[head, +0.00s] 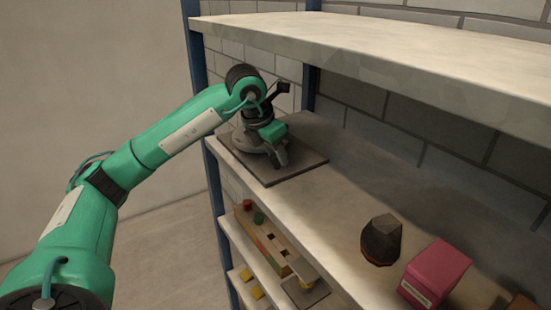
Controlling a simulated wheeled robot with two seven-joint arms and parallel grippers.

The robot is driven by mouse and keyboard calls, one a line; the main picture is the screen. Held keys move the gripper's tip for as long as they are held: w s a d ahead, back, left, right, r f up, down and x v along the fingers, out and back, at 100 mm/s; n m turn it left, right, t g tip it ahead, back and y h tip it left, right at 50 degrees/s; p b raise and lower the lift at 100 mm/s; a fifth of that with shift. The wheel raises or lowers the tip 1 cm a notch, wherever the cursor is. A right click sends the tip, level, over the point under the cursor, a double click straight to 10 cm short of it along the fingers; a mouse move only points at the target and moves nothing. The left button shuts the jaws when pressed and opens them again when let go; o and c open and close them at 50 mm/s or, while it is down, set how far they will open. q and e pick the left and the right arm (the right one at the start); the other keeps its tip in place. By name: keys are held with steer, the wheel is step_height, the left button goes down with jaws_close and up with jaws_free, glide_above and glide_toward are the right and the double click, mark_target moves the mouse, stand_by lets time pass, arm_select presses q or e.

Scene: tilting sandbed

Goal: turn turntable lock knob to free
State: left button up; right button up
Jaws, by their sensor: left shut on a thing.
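A grey turntable (246,147) sits on a dark square plate (289,170) at the left end of the middle shelf. My left arm reaches in from the left. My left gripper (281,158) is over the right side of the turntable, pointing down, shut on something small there. It hides the lock knob, so the knob's setting cannot be seen. My right gripper is not in view.
A dark faceted lump (381,240) and a pink box (436,272) stand on the same shelf to the right. An upper shelf (390,55) overhangs it. A lower shelf holds a wooden block (262,240) with coloured pegs.

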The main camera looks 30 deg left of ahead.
arm_select(q)
steer(key=n+b, duration=0.1)
steer(key=n, duration=0.1)
steer(key=n+y, duration=0.1)
steer(key=n, duration=0.1)
steer(key=shift+d+f+y+b, duration=0.1)
steer(key=shift+d+y+b, duration=0.05)
steer(key=shift+y+b, duration=0.2)
steer(key=shift+n+y+b, duration=0.35)
steer(key=shift+n+b, duration=0.05)
steer(key=shift+n, duration=0.9)
steer(key=o, duration=1)
steer(key=shift+c, duration=0.2)
